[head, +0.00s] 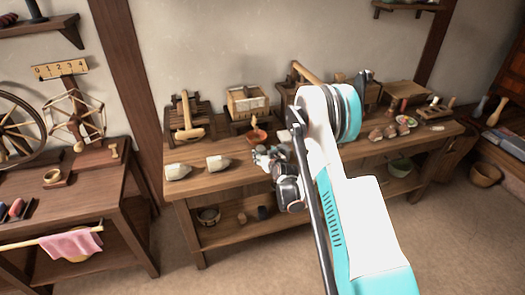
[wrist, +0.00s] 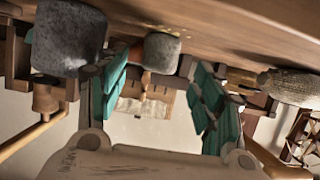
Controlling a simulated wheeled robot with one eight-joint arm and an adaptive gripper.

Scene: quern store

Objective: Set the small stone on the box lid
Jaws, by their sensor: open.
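The small stone (wrist: 162,52) is a pale grey rounded block on the table, seen in the wrist view between the lines of my fingers and a little beyond them. My gripper (wrist: 160,78) is open, its teal fingers spread apart with nothing held. A larger dark grey stone (wrist: 68,38) stands beside it, to the left in this view, which looks upside down. In the head view my gripper (head: 262,154) is low over the table's front part, and my arm hides the stones. A pale wooden box (head: 247,101) stands at the table's back; I cannot clearly make out its lid.
On the workbench (head: 190,189), two pale bundles (head: 217,162) lie left of my gripper. An orange dish (head: 257,136) is just behind it. Several small items crowd the right end.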

